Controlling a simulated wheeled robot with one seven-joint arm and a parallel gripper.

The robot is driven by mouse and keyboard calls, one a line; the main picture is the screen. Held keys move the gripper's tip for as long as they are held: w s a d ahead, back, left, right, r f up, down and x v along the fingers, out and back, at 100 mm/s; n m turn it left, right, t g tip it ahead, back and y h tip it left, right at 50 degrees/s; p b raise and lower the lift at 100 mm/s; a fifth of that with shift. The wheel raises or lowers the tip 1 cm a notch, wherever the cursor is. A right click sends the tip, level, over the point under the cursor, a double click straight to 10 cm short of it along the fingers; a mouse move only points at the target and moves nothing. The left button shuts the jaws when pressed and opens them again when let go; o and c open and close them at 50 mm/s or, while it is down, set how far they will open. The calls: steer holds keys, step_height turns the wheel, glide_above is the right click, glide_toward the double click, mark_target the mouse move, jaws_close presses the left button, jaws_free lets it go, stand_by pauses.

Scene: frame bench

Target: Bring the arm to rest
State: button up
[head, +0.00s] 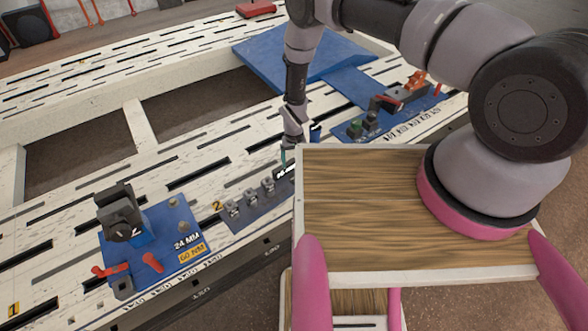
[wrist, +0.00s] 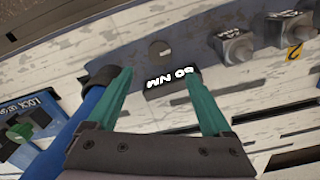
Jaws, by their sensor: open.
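My arm reaches down from the upper right over the white slotted bench (head: 150,165). My gripper (head: 288,157) is low over the bench, beside the grey strip with several metal clamps or fittings (head: 250,193). In the wrist view its two teal fingers (wrist: 155,78) are apart, with nothing held between them. A black label reading "60 NM" upside down (wrist: 168,80) shows between and beyond the fingertips. Whether the fingers touch anything is unclear.
A blue fixture plate (head: 375,125) lies right of my gripper. A blue rod-like part (wrist: 95,105) runs close beside the left finger. Wide openings break the bench frame.

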steer(key=shift+r, duration=0.9)
